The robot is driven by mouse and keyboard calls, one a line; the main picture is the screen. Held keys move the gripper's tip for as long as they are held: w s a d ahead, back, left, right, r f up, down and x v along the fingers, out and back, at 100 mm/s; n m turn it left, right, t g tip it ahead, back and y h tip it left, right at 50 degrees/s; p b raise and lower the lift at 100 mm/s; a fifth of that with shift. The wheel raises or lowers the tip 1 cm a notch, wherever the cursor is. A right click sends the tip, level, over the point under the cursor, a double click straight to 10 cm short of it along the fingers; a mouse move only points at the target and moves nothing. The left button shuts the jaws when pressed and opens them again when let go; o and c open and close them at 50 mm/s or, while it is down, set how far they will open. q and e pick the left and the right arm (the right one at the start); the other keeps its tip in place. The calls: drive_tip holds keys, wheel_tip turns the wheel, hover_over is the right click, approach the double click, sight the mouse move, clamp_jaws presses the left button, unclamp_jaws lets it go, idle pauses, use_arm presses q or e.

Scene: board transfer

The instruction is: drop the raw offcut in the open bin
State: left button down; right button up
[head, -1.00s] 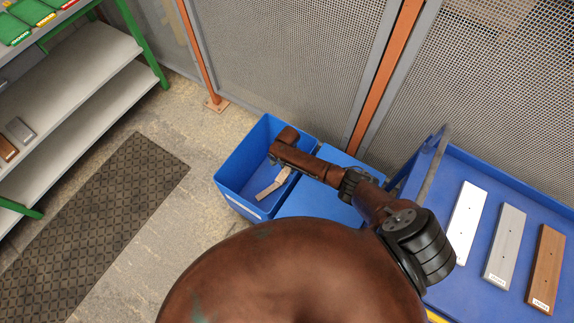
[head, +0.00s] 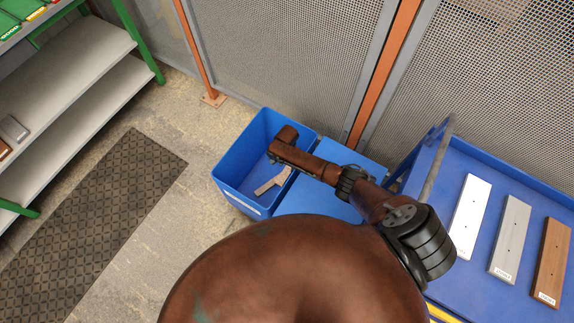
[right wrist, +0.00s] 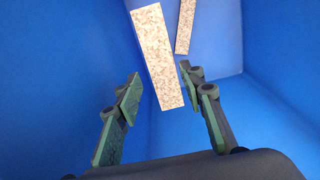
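The open bin (head: 236,166) is a blue, open-topped box on the floor at the middle of the head view. Two pale speckled pieces show inside it in the right wrist view: a wider raw offcut (right wrist: 158,55) and a narrower strip (right wrist: 185,25). In the head view the offcut (head: 268,186) shows low in the bin, beside my arm. My right gripper (right wrist: 160,82) is over the bin, pointing down into it. Its two fingers are apart, and the near end of the wider offcut shows between them without visible grip. My left gripper is not in view.
A closed blue bin lid (head: 310,200) is right beside the open bin. A blue trolley (head: 446,185) at the right carries white, grey and brown boards. A mesh fence (head: 290,60) stands behind. A dark mat (head: 100,215) and shelving (head: 75,100) are at the left.

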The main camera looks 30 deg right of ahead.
drive_tip(key=o, duration=0.3)
wheel_tip(320, 180, up, 12)
idle(0.7)
idle(0.6)
